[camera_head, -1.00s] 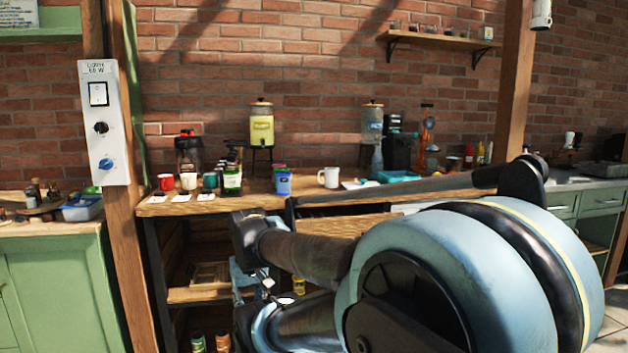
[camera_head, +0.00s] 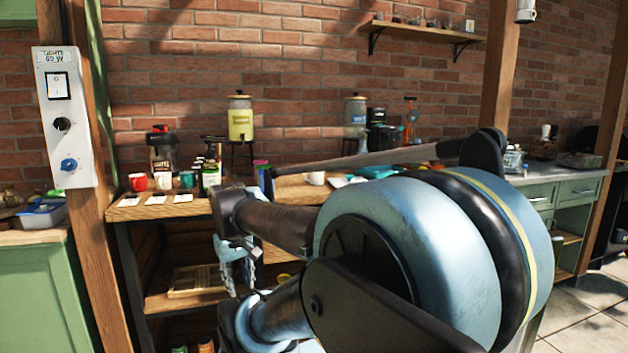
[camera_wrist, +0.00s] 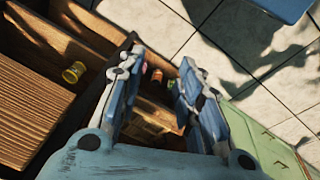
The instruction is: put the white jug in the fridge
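My gripper (camera_head: 236,268) hangs low in front of the open shelves, partly hidden by my arm. In the wrist view my gripper (camera_wrist: 162,65) points down with its two blue fingers apart and nothing between them. No fridge can be made out.
The wooden counter (camera_head: 150,208) bears a red mug (camera_head: 138,182), a white cup (camera_head: 163,180), a green bottle (camera_head: 211,176) and drink dispensers. A wooden post (camera_head: 88,200) with a switch box (camera_head: 66,118) stands at left. Paved floor (camera_head: 590,318) is open at right.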

